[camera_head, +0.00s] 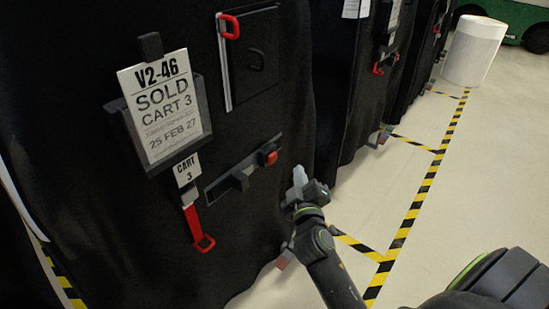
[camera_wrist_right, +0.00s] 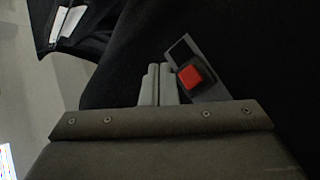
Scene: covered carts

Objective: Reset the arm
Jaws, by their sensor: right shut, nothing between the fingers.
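My right gripper (camera_head: 299,180) is shut and empty in the head view, in front of the black-covered cart (camera_head: 262,215) near its right edge. In the right wrist view its two fingers (camera_wrist_right: 158,72) are together. A dark bar with a red button (camera_head: 267,155) is on the cart's cover, just left of the gripper and apart from it in the head view. The red button also shows in the right wrist view (camera_wrist_right: 190,77), right of the fingertips. My left gripper is not in view.
The cart bears a "SOLD CART 3" sign (camera_head: 165,110), a red-ended strap (camera_head: 197,229) and a black pouch with a red clip (camera_head: 229,27). More covered carts (camera_head: 352,80) stand behind. A white cylinder (camera_head: 475,50) stands at the back right. Floor with yellow-black tape (camera_head: 420,190) is clear.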

